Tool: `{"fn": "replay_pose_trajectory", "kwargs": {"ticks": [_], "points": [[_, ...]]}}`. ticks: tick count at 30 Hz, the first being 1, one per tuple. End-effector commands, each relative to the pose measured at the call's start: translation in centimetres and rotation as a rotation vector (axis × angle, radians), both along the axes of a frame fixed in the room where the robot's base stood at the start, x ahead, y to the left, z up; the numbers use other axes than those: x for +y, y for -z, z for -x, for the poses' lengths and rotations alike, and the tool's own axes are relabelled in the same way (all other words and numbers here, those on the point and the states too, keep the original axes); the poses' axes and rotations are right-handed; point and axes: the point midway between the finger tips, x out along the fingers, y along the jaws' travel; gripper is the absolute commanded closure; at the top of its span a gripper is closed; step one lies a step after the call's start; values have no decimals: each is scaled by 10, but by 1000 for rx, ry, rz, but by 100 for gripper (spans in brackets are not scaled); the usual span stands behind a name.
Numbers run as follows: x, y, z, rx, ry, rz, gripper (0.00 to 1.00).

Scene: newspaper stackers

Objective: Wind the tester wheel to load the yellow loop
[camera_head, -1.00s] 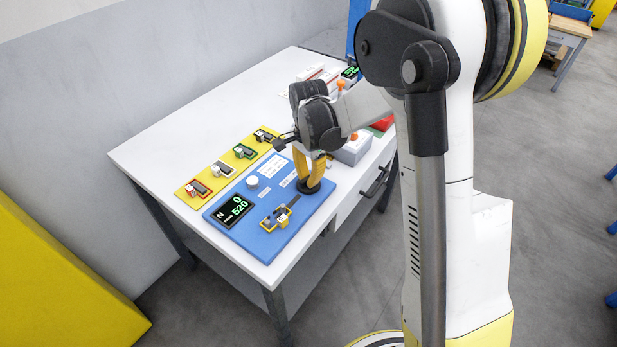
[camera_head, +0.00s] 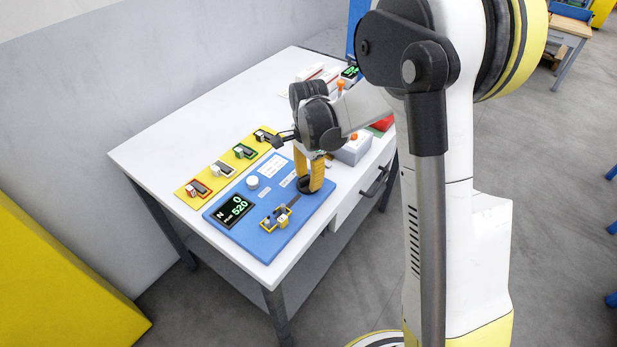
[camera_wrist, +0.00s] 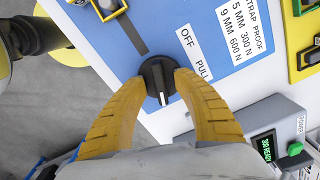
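The tester wheel (camera_wrist: 155,73) is a black round knob with a white mark; in the wrist view the mark points down toward my gripper. My gripper (camera_wrist: 160,80) has yellow fingers, one on each side of the wheel, with no visible gap at the tips. In the head view my gripper (camera_head: 309,188) stands over the wheel at the right of the blue tester board (camera_head: 238,217). The yellow loop (camera_head: 275,218) sits on the board's front part, in line with a dark rail (camera_head: 294,201).
A yellow strip (camera_head: 186,191) with several small coloured buckle pieces lies behind the board. A grey box (camera_head: 352,150) is right of my gripper. The white table (camera_head: 150,150) is clear at left.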

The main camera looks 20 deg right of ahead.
Motion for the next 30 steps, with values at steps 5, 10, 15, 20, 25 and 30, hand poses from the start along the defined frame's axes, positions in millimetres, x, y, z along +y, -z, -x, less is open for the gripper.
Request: {"fn": "replay_pose_trajectory", "kwargs": {"ticks": [5, 10, 15, 20, 25, 30], "points": [[0, 0, 0, 0, 0, 0, 66], [0, -11, 0, -1, 0, 0, 66], [0, -45, 0, 0, 0, 0, 66], [0, -81, 0, 0, 0, 0, 66], [0, -108, 0, 0, 0, 0, 66], [0, -120, 0, 0, 0, 0, 66]]}}
